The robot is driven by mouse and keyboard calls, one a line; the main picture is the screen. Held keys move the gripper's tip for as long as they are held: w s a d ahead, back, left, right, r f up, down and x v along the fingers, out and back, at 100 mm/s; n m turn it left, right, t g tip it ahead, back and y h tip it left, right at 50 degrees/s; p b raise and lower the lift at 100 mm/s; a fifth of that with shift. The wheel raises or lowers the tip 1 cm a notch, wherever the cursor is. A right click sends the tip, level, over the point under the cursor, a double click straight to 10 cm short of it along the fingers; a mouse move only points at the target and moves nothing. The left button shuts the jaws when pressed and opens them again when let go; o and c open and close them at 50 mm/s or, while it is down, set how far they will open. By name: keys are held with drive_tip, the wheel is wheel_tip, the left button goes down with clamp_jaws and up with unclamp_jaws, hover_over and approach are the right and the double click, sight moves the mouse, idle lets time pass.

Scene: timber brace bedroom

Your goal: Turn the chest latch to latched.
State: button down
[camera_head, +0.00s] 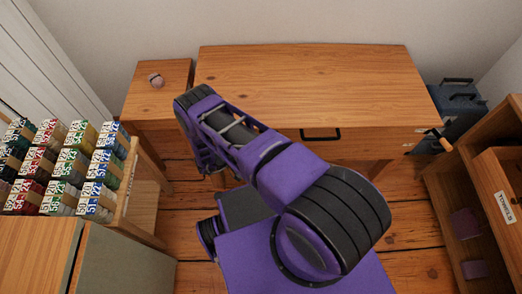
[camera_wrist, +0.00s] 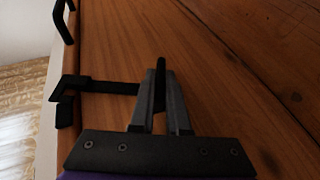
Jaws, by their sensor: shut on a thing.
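In the wrist view, a black latch (camera_wrist: 108,87) is set against a brown wooden face (camera_wrist: 230,60). Its bar runs sideways from a bracket near the left edge of the wood to my fingers. My gripper (camera_wrist: 159,76) is shut on a dark upright piece at the right end of this bar, which looks like the latch's handle. The fingers partly hide that piece. In the head view my arm bends over the floor in front of the desk. My gripper and the latch are hidden there, and I cannot tell where the chest stands.
A black handle (camera_wrist: 65,20) sits above the latch. In the head view, a wooden desk (camera_head: 300,85) with a drawer handle (camera_head: 321,135) stands ahead.

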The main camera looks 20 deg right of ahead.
drive_tip(key=c, duration=0.9)
unclamp_jaws()
drive_tip(key=v, duration=1.7)
drive_tip(key=shift+a+r, duration=0.1)
drive_tip(key=shift+a, duration=0.05)
